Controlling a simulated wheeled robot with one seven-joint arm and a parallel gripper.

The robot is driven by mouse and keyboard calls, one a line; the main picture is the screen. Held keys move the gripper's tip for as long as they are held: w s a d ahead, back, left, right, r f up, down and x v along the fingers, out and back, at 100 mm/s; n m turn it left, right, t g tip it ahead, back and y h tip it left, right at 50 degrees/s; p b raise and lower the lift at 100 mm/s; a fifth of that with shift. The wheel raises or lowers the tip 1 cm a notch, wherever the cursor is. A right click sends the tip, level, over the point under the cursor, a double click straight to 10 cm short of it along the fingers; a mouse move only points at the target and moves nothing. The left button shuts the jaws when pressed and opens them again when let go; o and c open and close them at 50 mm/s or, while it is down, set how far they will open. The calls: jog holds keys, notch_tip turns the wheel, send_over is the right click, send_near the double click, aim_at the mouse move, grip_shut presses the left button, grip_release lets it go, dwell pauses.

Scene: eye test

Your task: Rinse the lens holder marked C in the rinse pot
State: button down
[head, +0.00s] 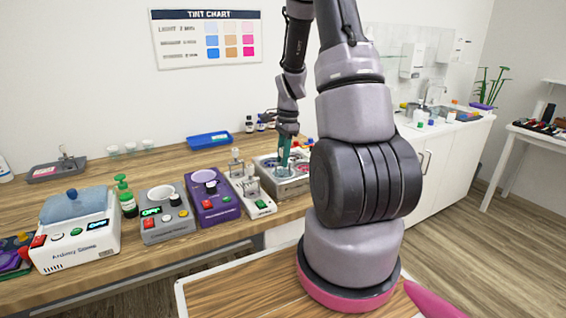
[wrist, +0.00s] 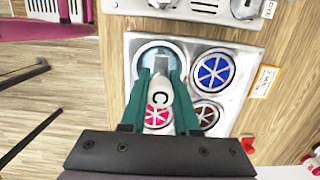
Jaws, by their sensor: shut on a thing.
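My gripper (wrist: 161,80) has two teal fingers shut on a pale grey lens holder marked C (wrist: 159,100). In the wrist view the holder's far end and the fingertips overlap a round pot of pale, clear-looking liquid (wrist: 140,54), which looks like the rinse pot. A grey squarish shape shows inside that pot's ring; I cannot tell how deep the holder reaches. The pot is set in a silver unit (wrist: 237,120). In the head view my gripper (head: 284,160) points down at this unit (head: 290,190), and the holder is not clear there.
Beside the clear pot are a blue pot (wrist: 213,71), a pink pot (wrist: 158,116) and a brown pot (wrist: 206,114). In the head view a white device with glassware (head: 259,205) and a purple device (head: 216,208) stand left of the unit. A blue tray (head: 209,140) lies behind.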

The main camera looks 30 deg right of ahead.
jog(key=shift+r, duration=1.8)
